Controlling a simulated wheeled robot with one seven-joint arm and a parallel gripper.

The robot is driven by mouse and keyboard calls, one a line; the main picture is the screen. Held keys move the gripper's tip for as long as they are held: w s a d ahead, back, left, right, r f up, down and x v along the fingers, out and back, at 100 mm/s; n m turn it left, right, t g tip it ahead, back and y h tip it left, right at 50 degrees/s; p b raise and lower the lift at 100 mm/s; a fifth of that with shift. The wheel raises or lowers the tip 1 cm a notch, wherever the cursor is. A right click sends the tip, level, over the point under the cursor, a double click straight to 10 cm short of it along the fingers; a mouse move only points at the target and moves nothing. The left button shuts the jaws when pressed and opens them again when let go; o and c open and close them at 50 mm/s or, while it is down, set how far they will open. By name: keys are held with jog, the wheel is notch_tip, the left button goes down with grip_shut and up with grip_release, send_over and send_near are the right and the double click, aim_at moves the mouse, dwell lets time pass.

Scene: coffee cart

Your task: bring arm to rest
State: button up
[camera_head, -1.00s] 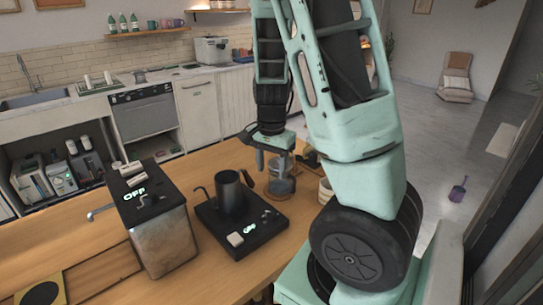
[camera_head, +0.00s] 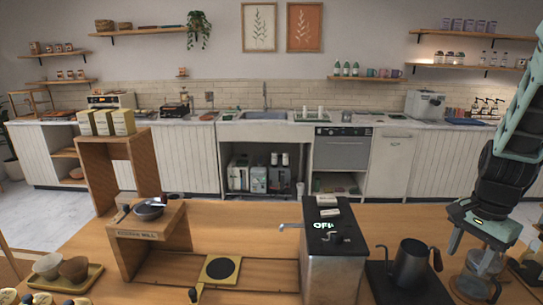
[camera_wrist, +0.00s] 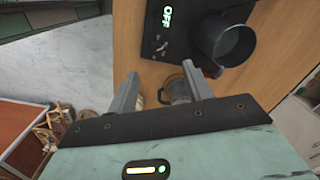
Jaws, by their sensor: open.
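My gripper (camera_head: 475,262) is at the right of the head view, pointing down over the wooden counter, with its arm rising out of the right edge. Its two fingers are apart in the wrist view (camera_wrist: 160,78), with nothing held between them. A glass vessel (camera_head: 484,263) stands just behind and below the fingers in the head view. It shows near the right finger in the wrist view (camera_wrist: 178,90). Whether a finger touches it I cannot tell.
A metal boxy machine (camera_head: 333,255) marked OFF stands further left. A wooden stand (camera_head: 150,235) holds a small pan. The counter's middle has bare wood.

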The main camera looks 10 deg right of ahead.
jog(key=s+a+n+y+b, duration=0.1)
jog(key=a+n+b, duration=0.1)
jog(key=a+n, duration=1.55)
jog(key=s+a+n, duration=0.3)
jog(key=s+a, duration=0.3)
jog(key=a, duration=0.2)
jog(key=s+a+r+n, duration=0.1)
jog(key=s+a+n, duration=0.2)
jog(key=a, duration=0.6)
jog(key=s, duration=0.2)
jog(key=shift+s+r+h+b, duration=0.3)
jog(key=shift+s+b, duration=0.05)
jog(key=shift+b, duration=0.05)
